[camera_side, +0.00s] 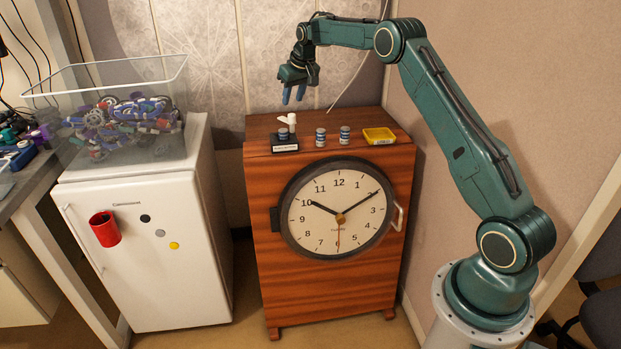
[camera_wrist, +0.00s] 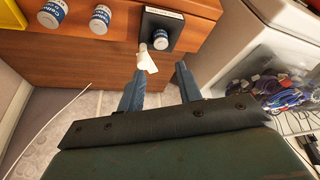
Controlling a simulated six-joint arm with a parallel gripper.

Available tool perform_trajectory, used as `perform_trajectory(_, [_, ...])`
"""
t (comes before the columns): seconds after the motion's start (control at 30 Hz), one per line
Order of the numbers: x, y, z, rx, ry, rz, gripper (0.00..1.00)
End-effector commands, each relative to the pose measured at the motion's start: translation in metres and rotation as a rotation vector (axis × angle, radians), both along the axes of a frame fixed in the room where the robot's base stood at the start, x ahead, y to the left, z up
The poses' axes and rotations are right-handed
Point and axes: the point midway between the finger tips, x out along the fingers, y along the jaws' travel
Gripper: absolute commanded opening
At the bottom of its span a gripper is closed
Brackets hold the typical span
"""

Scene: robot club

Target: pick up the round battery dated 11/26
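Three round batteries with blue and white labels stand on top of a wooden cabinet. In the side view one battery (camera_side: 283,134) is on a black base (camera_side: 285,147), one (camera_side: 320,137) is in the middle, and one (camera_side: 345,134) is to the right. The wrist view shows the same batteries: the one on the base (camera_wrist: 161,42), the middle one (camera_wrist: 100,20) and one at upper left (camera_wrist: 51,14). The dates are too small to read. My gripper (camera_side: 293,97) is open and empty, raised above the back of the cabinet; its fingers (camera_wrist: 160,72) show apart in the wrist view.
A white upright piece (camera_side: 288,121) stands behind the base, close below my gripper. A yellow tray (camera_side: 379,136) sits at the cabinet's right. The cabinet (camera_side: 340,280) has a clock on its front. A clear bin (camera_side: 75,160) of parts stands on a white fridge at left.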

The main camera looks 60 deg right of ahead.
Motion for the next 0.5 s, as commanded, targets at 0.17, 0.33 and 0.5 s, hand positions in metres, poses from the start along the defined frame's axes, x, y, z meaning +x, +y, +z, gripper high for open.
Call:
perform_trajectory(0.17, [0.005,-0.001,-0.014,0.001,0.003,0.0,0.35])
perform_trajectory(0.33, [0.013,-0.004,-0.035,0.001,0.003,0.0,0.35])
perform_trajectory(0.5, [0.022,-0.007,-0.057,0.001,0.003,0.0,0.35])
